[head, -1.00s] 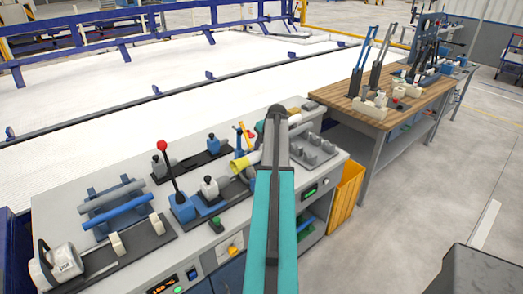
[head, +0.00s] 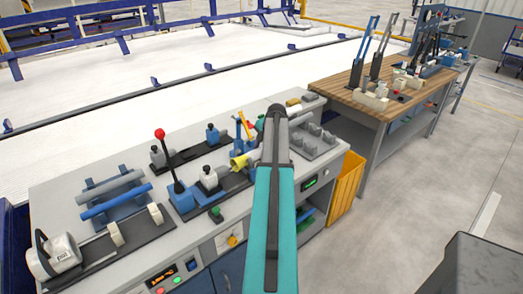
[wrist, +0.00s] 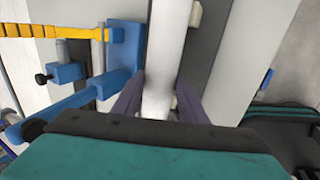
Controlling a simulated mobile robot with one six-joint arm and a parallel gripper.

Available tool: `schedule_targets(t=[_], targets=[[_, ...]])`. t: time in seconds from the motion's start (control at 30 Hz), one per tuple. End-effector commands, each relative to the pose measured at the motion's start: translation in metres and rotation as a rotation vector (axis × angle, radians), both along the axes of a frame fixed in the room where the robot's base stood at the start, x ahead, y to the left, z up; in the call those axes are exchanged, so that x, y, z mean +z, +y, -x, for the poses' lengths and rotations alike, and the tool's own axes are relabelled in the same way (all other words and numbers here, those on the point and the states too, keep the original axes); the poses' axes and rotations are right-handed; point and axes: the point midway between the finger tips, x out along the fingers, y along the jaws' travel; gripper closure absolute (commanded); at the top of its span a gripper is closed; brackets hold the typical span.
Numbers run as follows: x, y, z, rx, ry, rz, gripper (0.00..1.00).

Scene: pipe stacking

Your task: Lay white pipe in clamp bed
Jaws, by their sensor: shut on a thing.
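The white pipe (wrist: 166,50) runs up the wrist view between the two dark fingers of my gripper (wrist: 160,98), which are shut on it. In the head view my arm hides the gripper and most of the pipe. A pale stretch, apparently the pipe, shows left of the arm beside a yellow part (head: 240,162). A dark bed with small clamps and a red-knobbed lever (head: 211,194), apparently the clamp bed, lies on the bench left of my arm. In the wrist view, a dark grey surface lies beside the pipe. I cannot tell whether the pipe touches the bed.
A blue fixture (wrist: 124,48) stands close left of the pipe. A rack with grey and blue pipes (head: 113,196) and a white round unit (head: 55,258) are on the bench's left. A grey block holder (head: 318,140) is right of my arm. A wooden table (head: 345,82) stands beyond.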

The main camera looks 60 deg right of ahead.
Motion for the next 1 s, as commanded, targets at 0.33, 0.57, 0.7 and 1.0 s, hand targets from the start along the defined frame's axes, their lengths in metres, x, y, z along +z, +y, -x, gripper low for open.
schedule_targets(t=[0.33,0.57,0.7,1.0], targets=[[0.0,0.0,-0.001,0.001,0.0,0.0,0.4],[0.002,0.001,0.0,0.001,0.0,0.0,0.4],[0.007,0.001,0.003,0.0,0.0,0.0,0.4],[0.035,0.005,0.014,0.0,-0.002,0.002,0.4]])
